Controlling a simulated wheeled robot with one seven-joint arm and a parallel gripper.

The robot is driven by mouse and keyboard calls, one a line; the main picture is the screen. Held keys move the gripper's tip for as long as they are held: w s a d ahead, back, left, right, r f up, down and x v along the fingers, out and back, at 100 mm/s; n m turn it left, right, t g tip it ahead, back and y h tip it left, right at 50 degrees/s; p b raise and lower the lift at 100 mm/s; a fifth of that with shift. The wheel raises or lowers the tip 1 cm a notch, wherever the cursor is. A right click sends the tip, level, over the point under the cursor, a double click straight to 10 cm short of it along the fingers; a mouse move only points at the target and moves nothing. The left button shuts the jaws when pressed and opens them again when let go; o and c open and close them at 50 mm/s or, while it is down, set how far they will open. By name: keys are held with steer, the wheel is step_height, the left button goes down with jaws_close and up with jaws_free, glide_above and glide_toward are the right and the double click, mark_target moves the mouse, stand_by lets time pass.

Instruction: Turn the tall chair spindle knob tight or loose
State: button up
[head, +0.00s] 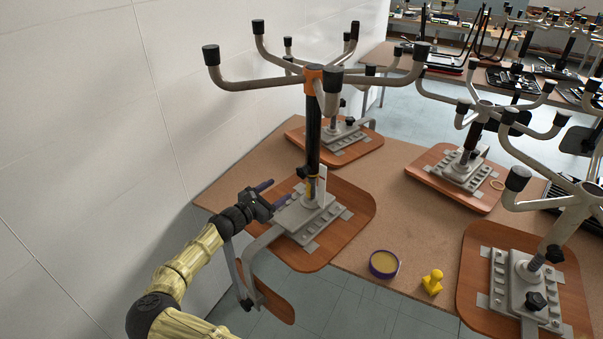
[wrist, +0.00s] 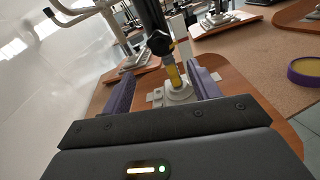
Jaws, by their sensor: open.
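The tall upturned chair has a black spindle (head: 313,135) with an orange collar at its top, rising from a grey plate on a wooden seat board (head: 350,205). Its black knob (head: 302,172) sits low on the spindle, on the side near my gripper. The knob (wrist: 159,43) also shows in the wrist view, above a yellow-marked section of the spindle. My gripper (head: 273,195) is open and empty, left of the spindle and apart from the knob. In the wrist view its purple fingers (wrist: 161,88) spread either side of the spindle's lower part, with the knob beyond and above them.
A white wall stands close on the left. Other upturned chairs with grey prongs (head: 462,160) stand behind and right. A round purple-rimmed yellow tin (head: 384,264) and a yellow knob-shaped piece (head: 432,282) lie on the table (head: 420,240). The chair's prongs spread above my gripper.

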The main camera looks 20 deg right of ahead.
mark_target(299, 175)
steer(key=p+x, duration=0.2)
steer(key=x, duration=1)
steer(key=shift+w+p, duration=0.1)
steer(key=shift+p, duration=0.2)
steer(key=shift+w, duration=0.1)
steer(key=shift+w+a+f, duration=0.1)
steer(key=shift+a, duration=0.25)
steer(key=shift+s, duration=0.25)
steer(key=shift+c, duration=0.9)
steer(key=shift+s+d, duration=0.1)
steer(key=shift+d, duration=0.4)
steer(key=c, duration=0.8)
